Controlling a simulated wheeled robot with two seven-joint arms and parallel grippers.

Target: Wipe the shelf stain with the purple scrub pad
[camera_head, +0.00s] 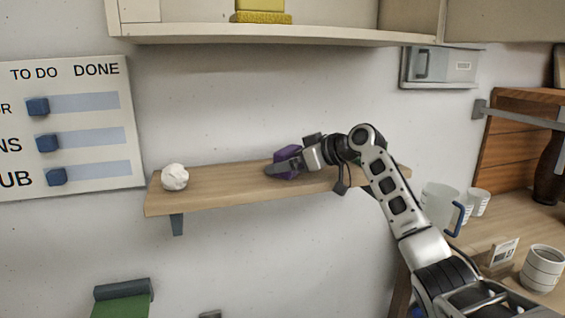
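A wooden wall shelf (225,187) runs across the middle of the head view. The purple scrub pad (289,155) is on or just above its surface, right of the shelf's middle. My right gripper (284,167) comes in from the right, with one grey finger lying across the pad's near side. It appears shut on the pad; the far finger is hidden. No stain can be made out on the visible shelf top; the pad and gripper cover part of it. My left gripper is not in view.
A crumpled white ball (174,177) sits at the shelf's left end. A whiteboard (88,173) with blue blocks hangs at left. An upper cabinet (330,37) is overhead. A desk at right holds a white pitcher (437,203) and mugs (541,270). The shelf's middle left is clear.

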